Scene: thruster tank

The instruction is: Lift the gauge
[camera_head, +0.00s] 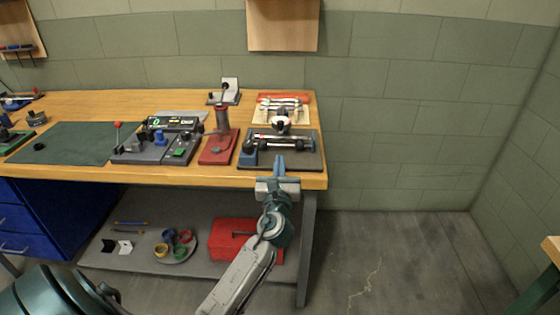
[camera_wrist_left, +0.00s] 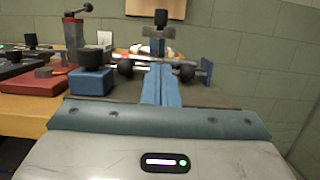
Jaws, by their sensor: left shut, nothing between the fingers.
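My left gripper (camera_head: 279,163) is over the front edge of the wooden workbench (camera_head: 190,175), at its right end. Its two blue fingers are together with nothing between them, as the left wrist view (camera_wrist_left: 159,84) also shows. Just beyond them is a dark fixture plate (camera_head: 308,161) carrying a metal rod, black round knobs and a blue block (camera_wrist_left: 91,82). A round white-and-dark piece (camera_head: 282,123) behind the rod may be the gauge; its dial cannot be made out. The fingers hide part of the fixture. My right gripper is not in view.
Left of the fixture stand a red press (camera_head: 218,148) and a grey unit with a lit green display (camera_head: 172,123). A board with wrenches (camera_head: 284,104) lies behind. A green mat (camera_head: 75,143) is farther left. The floor right of the bench is clear.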

